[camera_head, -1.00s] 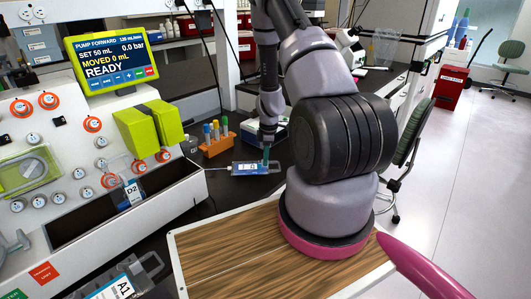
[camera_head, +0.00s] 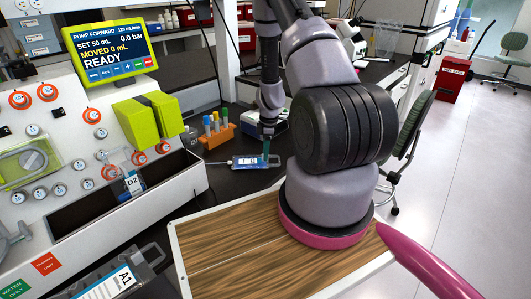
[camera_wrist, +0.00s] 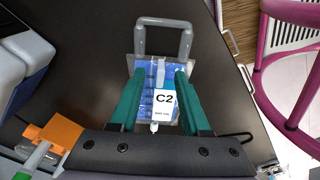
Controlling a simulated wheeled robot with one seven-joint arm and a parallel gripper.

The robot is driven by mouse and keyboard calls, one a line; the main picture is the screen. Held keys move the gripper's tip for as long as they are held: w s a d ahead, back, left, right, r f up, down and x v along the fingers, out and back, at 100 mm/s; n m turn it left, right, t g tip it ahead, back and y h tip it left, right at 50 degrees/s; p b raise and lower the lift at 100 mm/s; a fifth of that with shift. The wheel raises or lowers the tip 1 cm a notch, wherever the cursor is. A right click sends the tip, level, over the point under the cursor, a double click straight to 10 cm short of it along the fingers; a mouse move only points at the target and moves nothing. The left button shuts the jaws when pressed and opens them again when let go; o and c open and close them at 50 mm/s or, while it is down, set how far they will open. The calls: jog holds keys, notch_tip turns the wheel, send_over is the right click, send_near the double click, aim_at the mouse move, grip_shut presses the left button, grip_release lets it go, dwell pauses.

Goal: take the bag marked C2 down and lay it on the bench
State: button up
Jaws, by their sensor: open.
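The bag marked C2 (camera_wrist: 163,99) is a clear pouch with blue contents, a white label and a grey loop hanger (camera_wrist: 164,22) at one end. It appears to lie flat on the dark bench (camera_wrist: 85,60). My gripper (camera_wrist: 158,78) is open, its two green fingers on either side of the bag; whether they touch it I cannot tell. In the head view the bag (camera_head: 247,161) lies on the bench, with my gripper (camera_head: 266,150) above its right part.
An orange rack (camera_head: 217,138) of coloured tubes stands just behind the bag; its corner shows in the wrist view (camera_wrist: 55,131). Bag D2 (camera_head: 132,183) hangs on the pump panel at left. Bag A1 (camera_head: 118,282) is at the front left. A wood-topped surface (camera_head: 225,245) lies in front.

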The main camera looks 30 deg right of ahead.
notch_tip(320, 180, up, 11)
jog(key=shift+s+d+f, duration=0.15)
jog(key=shift+d+f, duration=0.05)
jog(key=shift+d, duration=0.15)
jog(key=s+a+r+m+t, duration=0.1)
jog(key=a+r+m, duration=0.2)
jog(key=r, duration=0.6)
jog(key=s+a+r+m+t+y, duration=0.1)
jog(key=s+a+r+m, duration=0.15)
jog(key=r, duration=0.55)
jog(key=a+r+m+t, duration=0.2)
jog(key=a+r+m, duration=0.15)
jog(key=r, duration=0.55)
jog(key=s+a+r+m+t, duration=0.1)
jog(key=s+a+r+m, duration=0.2)
jog(key=s+r, duration=0.4)
jog(key=s+a+r+m+t, duration=0.2)
jog(key=s+r+m, duration=0.3)
jog(key=s, duration=0.6)
jog(key=shift+s+a+r+m, duration=0.3)
jog(key=shift+a+r, duration=0.35)
jog(key=shift+r, duration=0.25)
jog(key=shift+s, duration=0.1)
